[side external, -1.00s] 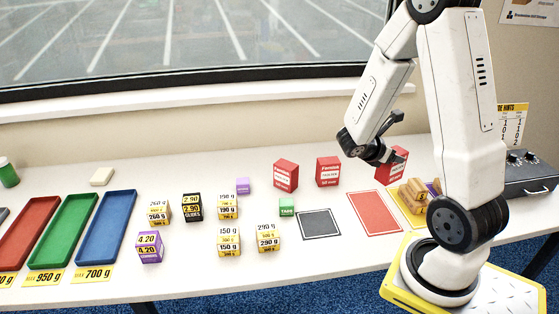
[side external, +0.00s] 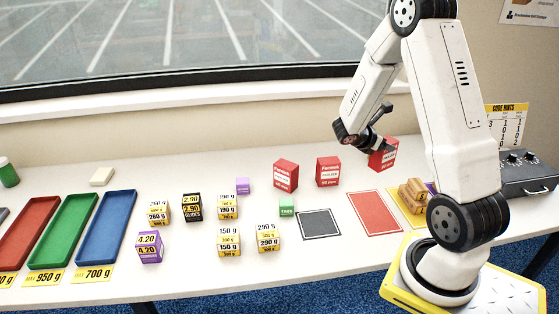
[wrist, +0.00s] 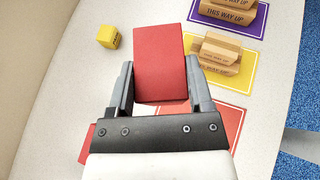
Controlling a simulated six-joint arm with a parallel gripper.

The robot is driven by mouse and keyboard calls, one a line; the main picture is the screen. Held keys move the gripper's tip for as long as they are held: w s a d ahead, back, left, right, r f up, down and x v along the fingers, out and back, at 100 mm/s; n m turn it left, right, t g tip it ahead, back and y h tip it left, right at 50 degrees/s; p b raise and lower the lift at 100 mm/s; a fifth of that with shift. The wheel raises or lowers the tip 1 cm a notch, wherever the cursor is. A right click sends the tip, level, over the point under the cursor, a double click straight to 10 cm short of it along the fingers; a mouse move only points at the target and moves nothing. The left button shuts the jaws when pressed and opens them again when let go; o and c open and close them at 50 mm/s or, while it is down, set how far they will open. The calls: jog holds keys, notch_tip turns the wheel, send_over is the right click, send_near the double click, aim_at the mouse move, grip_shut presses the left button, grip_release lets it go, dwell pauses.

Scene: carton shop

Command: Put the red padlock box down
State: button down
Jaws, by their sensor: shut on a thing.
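My gripper (side external: 377,147) is shut on a red box (side external: 384,156) at the back right of the table. In the wrist view the same red box (wrist: 160,60) sits between the two fingers, with its plain red face toward the camera. Its label is too small to read, and I cannot tell whether its base touches the table. Two similar red boxes with white labels stand to its left, one nearer (side external: 328,172) and one farther (side external: 286,176). A red mat (side external: 375,212) lies in front of the held box.
A dark grey mat (side external: 320,224) and a small green box (side external: 287,207) lie left of the red mat. Wooden blocks (side external: 413,193) rest on a yellow mat to the right. A yellow cube (wrist: 108,37) shows in the wrist view. Table around the held box looks clear.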

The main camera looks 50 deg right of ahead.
jog(key=w+d+f, duration=0.5)
jog(key=f, duration=0.1)
jog(key=shift+w+d+f, duration=0.15)
jog(key=shift+d+f, duration=0.05)
jog(key=shift+f, duration=0.15)
jog(key=shift+w+d+f, duration=0.1)
jog(key=shift+f, duration=0.85)
jog(key=shift+w+d+f, duration=0.1)
jog(key=shift+f, duration=0.8)
jog(key=shift+f, duration=0.15)
grip_release()
